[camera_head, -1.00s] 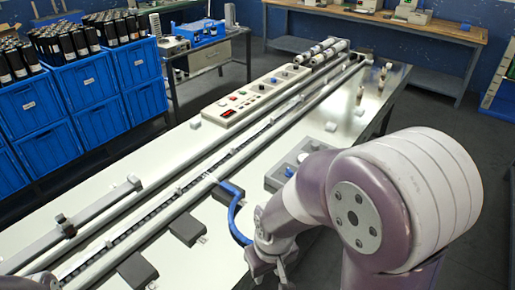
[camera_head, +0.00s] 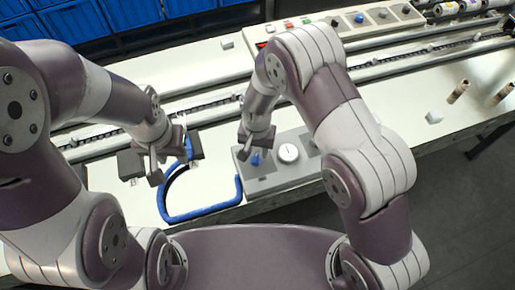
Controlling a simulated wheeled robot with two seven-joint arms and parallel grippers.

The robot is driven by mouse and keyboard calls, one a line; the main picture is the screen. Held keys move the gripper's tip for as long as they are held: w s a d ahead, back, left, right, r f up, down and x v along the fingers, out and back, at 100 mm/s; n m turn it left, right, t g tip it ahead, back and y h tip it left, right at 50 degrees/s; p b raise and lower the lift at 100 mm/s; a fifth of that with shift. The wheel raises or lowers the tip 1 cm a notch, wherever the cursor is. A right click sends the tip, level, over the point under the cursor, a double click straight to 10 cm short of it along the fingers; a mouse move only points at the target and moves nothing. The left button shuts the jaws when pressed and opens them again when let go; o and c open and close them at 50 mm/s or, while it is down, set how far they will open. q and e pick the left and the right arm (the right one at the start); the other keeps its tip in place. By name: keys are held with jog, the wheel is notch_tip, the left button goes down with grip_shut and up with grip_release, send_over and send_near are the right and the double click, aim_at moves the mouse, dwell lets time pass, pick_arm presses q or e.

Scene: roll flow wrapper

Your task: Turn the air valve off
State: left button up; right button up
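A grey panel (camera_head: 262,183) lies on the near side of the long white table. It carries a blue valve knob (camera_head: 256,160) and a round white gauge (camera_head: 288,153). My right gripper (camera_head: 249,152) points down right at the blue knob and partly covers it; whether its fingers touch the knob cannot be told. My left gripper (camera_head: 152,168) hangs to the left, over the table's near side by a dark block, well apart from the knob. The finger gaps of both grippers are too small to judge.
A blue hose (camera_head: 202,214) loops between the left gripper and the panel. Long rails (camera_head: 385,70) run along the table behind. A control panel with buttons (camera_head: 350,23) stands further back. Small brown cylinders (camera_head: 458,91) stand to the right. Blue crates (camera_head: 120,25) are at the back left.

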aim_at(256, 159)
jog(key=shift+w+d+f, duration=0.1)
jog(key=shift+d+f, duration=0.2)
jog(key=shift+f, duration=0.35)
jog(key=shift+a+f, duration=0.15)
jog(key=shift+f, duration=0.15)
jog(key=shift+s+a+f, duration=0.15)
jog(key=shift+s+a, duration=0.15)
jog(key=shift+a, duration=0.15)
jog(key=shift+w+d, duration=0.1)
jog(key=shift+d, duration=0.05)
jog(key=shift+c, duration=0.6)
jog(key=shift+d, duration=0.15)
jog(key=c, duration=0.5)
grip_shut()
pick_arm(q)
jog(key=shift+a+r, duration=0.2)
jog(key=shift+a, duration=0.05)
